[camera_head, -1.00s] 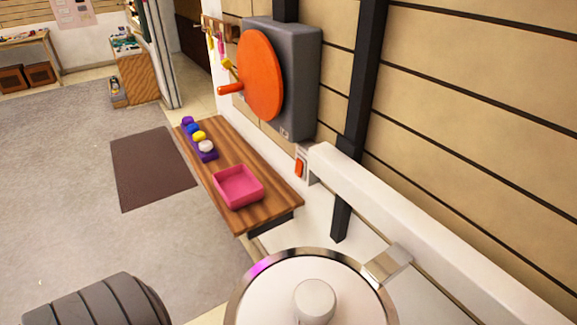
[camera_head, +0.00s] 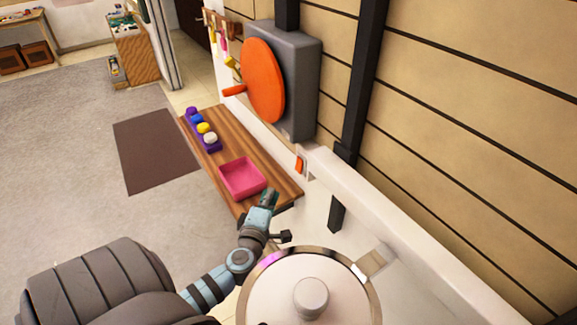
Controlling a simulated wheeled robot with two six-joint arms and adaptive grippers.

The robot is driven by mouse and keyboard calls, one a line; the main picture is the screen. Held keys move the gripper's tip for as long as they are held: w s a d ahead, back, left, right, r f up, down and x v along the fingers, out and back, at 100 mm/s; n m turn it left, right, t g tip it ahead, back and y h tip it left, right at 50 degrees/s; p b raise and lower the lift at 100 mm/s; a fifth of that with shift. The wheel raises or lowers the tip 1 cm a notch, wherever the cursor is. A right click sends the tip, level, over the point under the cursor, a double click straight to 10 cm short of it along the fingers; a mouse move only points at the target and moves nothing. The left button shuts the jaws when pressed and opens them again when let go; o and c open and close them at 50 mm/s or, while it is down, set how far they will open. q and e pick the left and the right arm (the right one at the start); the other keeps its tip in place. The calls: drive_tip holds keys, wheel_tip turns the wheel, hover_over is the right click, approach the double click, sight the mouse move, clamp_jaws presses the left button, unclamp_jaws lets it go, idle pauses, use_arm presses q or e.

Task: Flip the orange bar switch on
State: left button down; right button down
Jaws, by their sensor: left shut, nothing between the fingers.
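The small orange bar switch (camera_head: 299,164) sits on a pale plate on the wall, just above the right edge of the wooden shelf. It is too small to tell which way it is tilted. My left gripper (camera_head: 269,197) is shut and empty, over the front right part of the shelf, below and left of the switch in the picture and apart from it. My right gripper is not in view.
A grey box with a large orange disc and handle (camera_head: 262,82) is on the wall above. The wooden shelf (camera_head: 262,155) holds a pink tray (camera_head: 222,178) and a purple strip with coloured knobs (camera_head: 193,112). A white ledge (camera_head: 370,205) runs right of the switch.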

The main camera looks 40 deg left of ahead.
sight(299, 165)
use_arm(q)
drive_tip(key=w+d+b+x, duration=0.1)
drive_tip(key=d+b+x, duration=0.1)
drive_tip(key=x, duration=0.9)
drive_tip(key=shift+w+f+b, duration=0.2)
drive_tip(key=shift+w+b, duration=0.15)
drive_tip(key=shift+w, duration=0.2)
drive_tip(key=shift+d, duration=0.1)
